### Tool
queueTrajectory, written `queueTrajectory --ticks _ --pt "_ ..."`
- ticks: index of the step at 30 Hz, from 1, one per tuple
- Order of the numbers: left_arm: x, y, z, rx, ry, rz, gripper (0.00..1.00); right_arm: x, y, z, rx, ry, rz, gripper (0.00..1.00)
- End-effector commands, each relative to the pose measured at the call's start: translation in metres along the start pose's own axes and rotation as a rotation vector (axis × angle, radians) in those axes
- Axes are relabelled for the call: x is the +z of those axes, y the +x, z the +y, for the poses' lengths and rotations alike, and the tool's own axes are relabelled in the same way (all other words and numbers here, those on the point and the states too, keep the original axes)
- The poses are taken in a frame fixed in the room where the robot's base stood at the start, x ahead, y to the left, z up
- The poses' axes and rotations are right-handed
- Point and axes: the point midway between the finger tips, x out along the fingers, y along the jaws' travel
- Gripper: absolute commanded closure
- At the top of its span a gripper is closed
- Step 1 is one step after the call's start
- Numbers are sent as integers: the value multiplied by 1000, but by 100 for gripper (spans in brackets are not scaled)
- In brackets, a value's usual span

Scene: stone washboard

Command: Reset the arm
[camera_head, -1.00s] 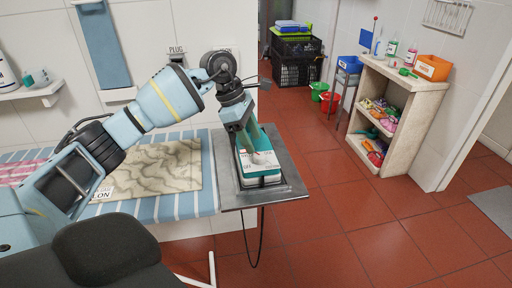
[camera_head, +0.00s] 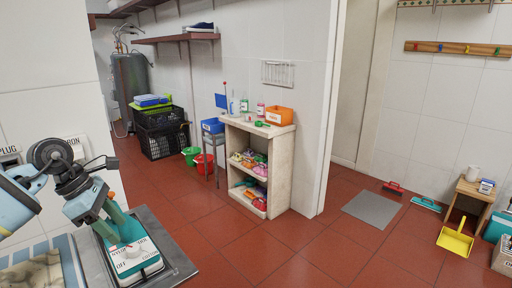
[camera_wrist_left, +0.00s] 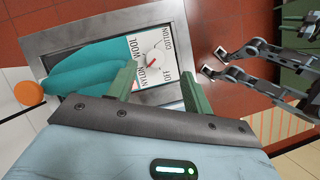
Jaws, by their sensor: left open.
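A white and teal iron-like appliance (camera_head: 137,262) with a dial marked in fabric names sits on a grey metal plate (camera_head: 178,262). My left gripper (camera_head: 112,222) is right above its teal upper part in the head view. In the left wrist view the jaws (camera_wrist_left: 158,92) are apart, with the teal handle (camera_wrist_left: 92,68) and dial (camera_wrist_left: 153,60) beyond them. I cannot tell whether the fingers touch the appliance. A dark two-pronged metal part (camera_wrist_left: 235,60) at the right of the wrist view looks like my right gripper; the head view does not show it.
A beige shelf (camera_head: 284,172) with colourful items stands on the red tiled floor. Black crates (camera_head: 162,135), a green bucket (camera_head: 190,155) and a yellow dustpan (camera_head: 455,238) are farther off. The floor to the right of the plate is clear.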

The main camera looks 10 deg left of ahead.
Motion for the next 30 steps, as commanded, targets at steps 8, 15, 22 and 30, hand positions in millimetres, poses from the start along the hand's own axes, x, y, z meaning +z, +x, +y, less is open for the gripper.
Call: queueTrajectory --ticks 8,15,22,30 --pt "64 89 -61 -220 -102 -327 49 -15 -6 1 2 -3 24 64" --pt "118 139 -129 -478 -394 -683 49 -28 -12 1 5 -6 44 64" --pt "140 158 -172 -711 -824 -969 49 -38 -19 2 7 -11 57 64" --pt "119 178 -196 -927 -1478 -1207 49 -46 -27 4 11 -19 69 64"
